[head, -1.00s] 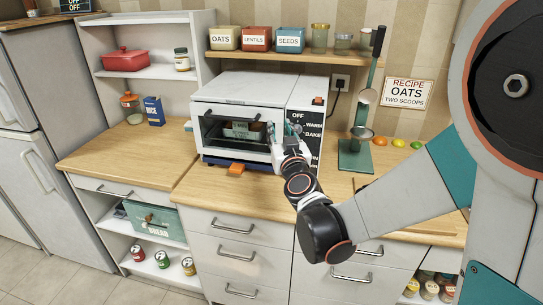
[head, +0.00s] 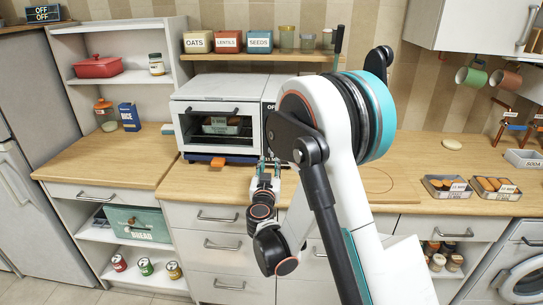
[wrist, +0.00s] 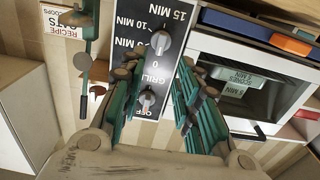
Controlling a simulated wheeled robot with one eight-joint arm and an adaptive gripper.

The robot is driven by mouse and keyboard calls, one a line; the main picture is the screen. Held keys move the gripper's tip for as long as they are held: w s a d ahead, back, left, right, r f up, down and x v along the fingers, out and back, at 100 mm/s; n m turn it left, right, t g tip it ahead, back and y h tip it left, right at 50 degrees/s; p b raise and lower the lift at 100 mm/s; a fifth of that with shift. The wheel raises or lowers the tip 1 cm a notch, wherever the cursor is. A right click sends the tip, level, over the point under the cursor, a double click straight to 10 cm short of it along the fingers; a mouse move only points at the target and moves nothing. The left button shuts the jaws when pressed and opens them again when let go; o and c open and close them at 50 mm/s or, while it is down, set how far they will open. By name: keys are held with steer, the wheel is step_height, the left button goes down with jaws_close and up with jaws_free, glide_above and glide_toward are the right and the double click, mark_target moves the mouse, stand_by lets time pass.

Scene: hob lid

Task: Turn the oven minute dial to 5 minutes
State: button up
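The white toaster oven (head: 221,88) stands on the counter; my arm hides most of its control panel in the head view. In the wrist view the dark panel (wrist: 126,50) is turned nearly upside down. The minute dial (wrist: 161,42) is a grey knob with 0, 10 MIN and 15 MIN lettering around it; its exact setting is unclear. A second knob (wrist: 147,98), with GRILL and OFF lettering, shows between my fingers. My gripper (head: 268,163) is open and empty, apart from the panel, near the counter's front edge. Its teal fingers also show in the wrist view (wrist: 156,90).
A small tin lies inside the oven behind the glass door (head: 218,125). A green stand (wrist: 88,45) is beside the panel in the wrist view. Trays (head: 447,187) of goods sit on the counter at right.

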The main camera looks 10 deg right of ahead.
mark_target(272, 152)
steer(key=b+x, duration=0.1)
steer(key=x, duration=0.8)
steer(key=shift+b, duration=0.4)
steer(key=c, duration=0.7)
